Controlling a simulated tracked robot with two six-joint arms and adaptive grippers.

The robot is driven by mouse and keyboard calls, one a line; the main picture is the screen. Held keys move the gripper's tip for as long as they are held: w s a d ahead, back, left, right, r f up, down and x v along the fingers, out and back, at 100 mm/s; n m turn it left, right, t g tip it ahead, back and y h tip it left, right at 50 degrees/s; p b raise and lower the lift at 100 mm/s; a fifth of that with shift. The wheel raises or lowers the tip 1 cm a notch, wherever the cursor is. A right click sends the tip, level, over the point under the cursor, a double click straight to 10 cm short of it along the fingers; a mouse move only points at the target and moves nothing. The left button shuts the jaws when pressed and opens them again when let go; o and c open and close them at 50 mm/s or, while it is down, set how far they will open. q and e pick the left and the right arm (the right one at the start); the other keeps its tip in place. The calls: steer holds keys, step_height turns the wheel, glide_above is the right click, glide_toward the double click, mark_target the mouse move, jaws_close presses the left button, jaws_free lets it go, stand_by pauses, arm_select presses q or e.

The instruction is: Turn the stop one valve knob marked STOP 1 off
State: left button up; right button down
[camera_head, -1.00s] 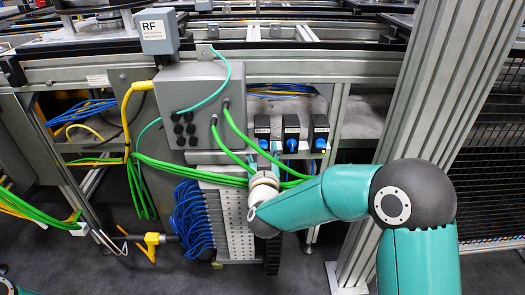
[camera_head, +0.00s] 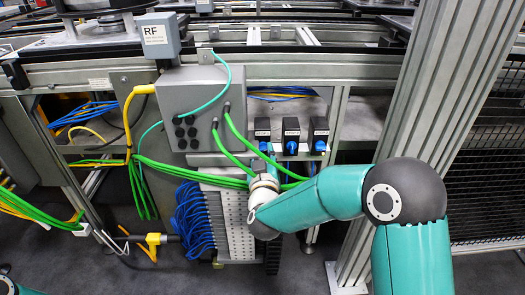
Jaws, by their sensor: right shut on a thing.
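Three dark valve boxes with blue knobs sit in a row under the frame's rail: the left valve knob (camera_head: 265,147), the middle valve knob (camera_head: 291,146) and the right valve knob (camera_head: 320,145). Their white labels are too small to read surely, so I cannot tell which is STOP 1. How far that knob is turned cannot be told. My left gripper is out of view; only a bit of teal arm shows at the lower left.
A grey control box (camera_head: 195,112) with green hoses (camera_head: 235,135) stands left of the valves, and the hoses run close by my wrist. Blue cables (camera_head: 190,215) hang below. A thick metal post (camera_head: 415,110) rises at the right.

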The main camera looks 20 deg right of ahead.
steer(key=n+p, duration=0.3)
steer(key=n, duration=0.4)
steer(key=shift+a, duration=0.15)
steer(key=n+p, duration=0.1)
steer(key=n, duration=0.3)
steer(key=shift+a+p, duration=0.1)
steer(key=shift+p, duration=0.2)
steer(key=shift+f+n+p, duration=0.2)
steer(key=shift+n+p, duration=0.45)
steer(key=shift+n, duration=1.35)
steer(key=shift+a, duration=0.1)
steer(key=c, duration=0.9)
jaws_free()
steer(key=shift+w+f, duration=0.1)
steer(key=shift+o, duration=0.3)
